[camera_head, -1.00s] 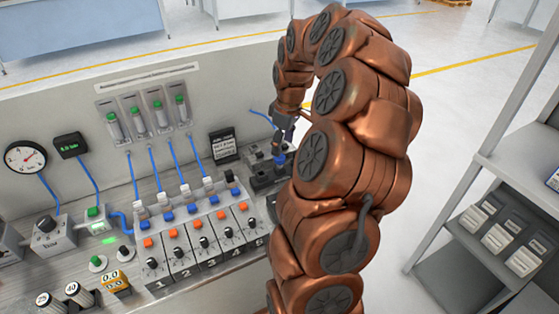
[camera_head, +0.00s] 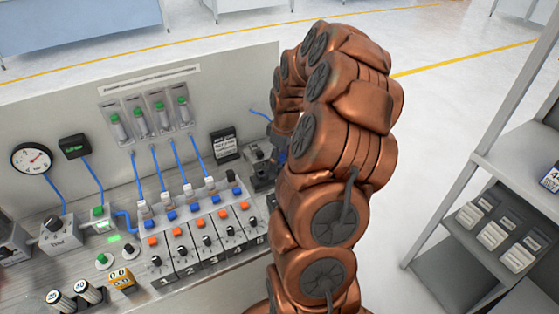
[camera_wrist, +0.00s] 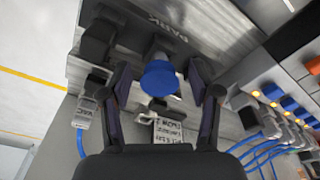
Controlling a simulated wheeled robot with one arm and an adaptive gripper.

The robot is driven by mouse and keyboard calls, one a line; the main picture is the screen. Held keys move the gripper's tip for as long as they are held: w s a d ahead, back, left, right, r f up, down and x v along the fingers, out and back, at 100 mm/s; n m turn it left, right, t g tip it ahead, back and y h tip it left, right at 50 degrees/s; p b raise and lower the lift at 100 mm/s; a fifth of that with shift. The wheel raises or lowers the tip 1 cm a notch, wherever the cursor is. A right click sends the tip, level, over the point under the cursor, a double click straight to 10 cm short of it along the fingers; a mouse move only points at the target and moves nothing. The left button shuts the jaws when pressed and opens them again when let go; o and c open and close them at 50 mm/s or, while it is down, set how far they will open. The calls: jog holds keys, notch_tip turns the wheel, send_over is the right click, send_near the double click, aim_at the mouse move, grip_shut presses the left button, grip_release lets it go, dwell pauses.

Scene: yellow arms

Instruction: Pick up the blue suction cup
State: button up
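The blue suction cup (camera_wrist: 160,78) is a round blue piece in the middle of the wrist view, on a dark holder at the bench. My gripper (camera_wrist: 159,66) is open, with one finger on each side of the cup. Gaps show between the cup and both fingers, so they do not appear to touch it.
A valve panel (camera_head: 205,240) with blue hoses stands left of my arm. A small black sign (camera_head: 224,144) is close to the holder, and a gauge (camera_head: 32,160) is at far left. A grey shelf (camera_head: 520,150) with boxes stands at right. Open floor lies behind.

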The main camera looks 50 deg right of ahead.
jog(key=c, duration=0.8)
jog(key=shift+r, duration=0.1)
